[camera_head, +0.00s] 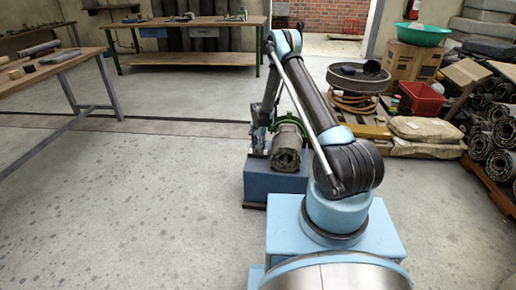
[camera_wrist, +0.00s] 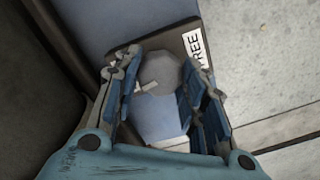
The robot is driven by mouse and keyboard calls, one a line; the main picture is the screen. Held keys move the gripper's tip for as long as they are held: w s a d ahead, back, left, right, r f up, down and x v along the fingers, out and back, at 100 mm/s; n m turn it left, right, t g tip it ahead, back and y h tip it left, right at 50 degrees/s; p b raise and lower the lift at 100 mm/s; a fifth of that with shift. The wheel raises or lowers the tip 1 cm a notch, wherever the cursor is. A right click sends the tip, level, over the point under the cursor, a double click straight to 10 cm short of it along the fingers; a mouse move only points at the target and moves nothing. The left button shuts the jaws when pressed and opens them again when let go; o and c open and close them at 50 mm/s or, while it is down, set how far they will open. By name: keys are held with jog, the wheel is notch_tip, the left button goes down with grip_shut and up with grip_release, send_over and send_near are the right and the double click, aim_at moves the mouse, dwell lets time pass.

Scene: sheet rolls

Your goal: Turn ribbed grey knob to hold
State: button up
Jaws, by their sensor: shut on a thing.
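The grey knob (camera_wrist: 160,67) shows from above in the wrist view as a round disc with a pale mark at its lower left edge. Its ribs are not clear here. My gripper (camera_wrist: 159,84) has its blue fingers on both sides of the knob and is shut on it. A dark plate (camera_wrist: 171,40) lies behind the knob. A white label (camera_wrist: 193,43) on it reads "REE", with any other letters cut off or hidden. In the head view the knob cannot be made out; my arm reaches down beside a blue machine base (camera_head: 277,186).
A grey roll end (camera_head: 286,159) with a green frame (camera_head: 297,122) stands on the base. A wooden bench (camera_head: 40,68) stands left, another (camera_head: 190,21) at the back. Boxes, a red crate (camera_head: 421,98) and rolls (camera_head: 499,150) crowd the right. The left floor is clear.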

jog(key=shift+w+m, duration=0.1)
jog(key=shift+m, duration=0.9)
jog(key=o, duration=1.1)
jog(key=shift+r, duration=0.1)
notch_tip(320, 180, up, 12)
jog(key=shift+f, duration=0.15)
